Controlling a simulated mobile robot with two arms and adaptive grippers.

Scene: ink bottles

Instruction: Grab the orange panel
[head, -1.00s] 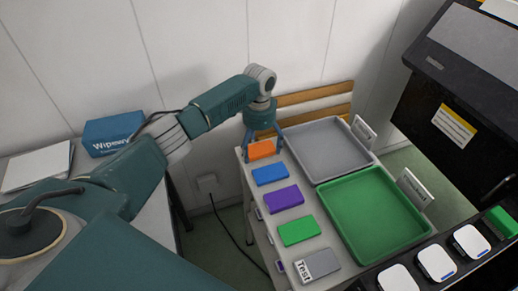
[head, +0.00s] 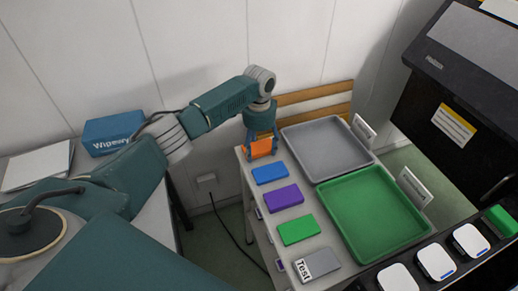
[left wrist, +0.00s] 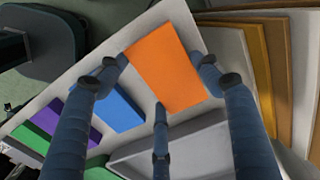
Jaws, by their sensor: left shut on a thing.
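The orange panel (head: 259,150) is at the far left end of the white cart top, beyond the blue panel. My left gripper (head: 261,139) comes down over it from above and is shut on it, a finger at each side. In the left wrist view the orange panel (left wrist: 163,65) lies between the fingers (left wrist: 160,85), with a third finger below it. I cannot tell whether it is clear of the cart top. My right gripper is not in view.
Blue (head: 270,174), purple (head: 283,198) and green (head: 299,230) panels and a grey "Test" box (head: 317,265) line the cart's left side. A grey tray (head: 374,155) and a green tray (head: 428,229) stand to the right, both empty. A wooden rail (head: 315,92) is behind.

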